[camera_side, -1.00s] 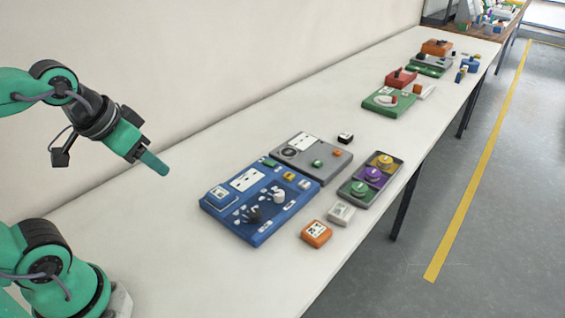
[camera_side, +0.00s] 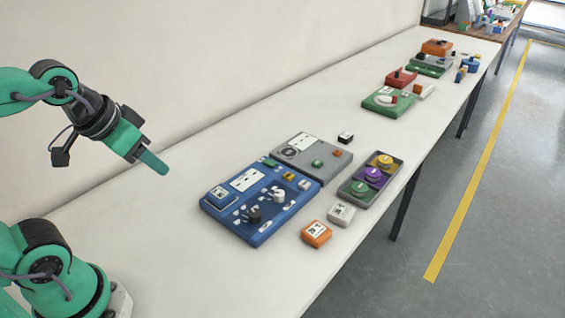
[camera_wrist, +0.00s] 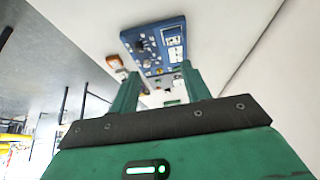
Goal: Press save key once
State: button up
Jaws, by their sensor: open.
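A blue panel (camera_side: 262,234) lies on the table in the side view. It carries a dark knob (camera_side: 253,214), a white knob (camera_side: 278,197), a white display plate (camera_side: 247,180) and small keys: green (camera_side: 270,162), yellow (camera_side: 289,176) and white (camera_side: 304,185). A raised blue block (camera_side: 218,195) with a pale label sits at its left corner. I cannot read which key is marked save. My gripper (camera_side: 155,164) is open and empty, above the table, left of the panel and apart from it. In the wrist view, the blue panel (camera_wrist: 153,30) lies beyond the open fingers of my gripper (camera_wrist: 160,82).
A grey panel (camera_side: 320,175) adjoins the blue one. A tray (camera_side: 352,193) of yellow, purple and green round pieces lies right of it. Loose orange (camera_side: 316,233), white (camera_side: 341,214) and black (camera_side: 345,137) blocks lie nearby. More devices stand farther back. The table's left is clear.

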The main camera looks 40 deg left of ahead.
grip_shut()
dwell(1.5)
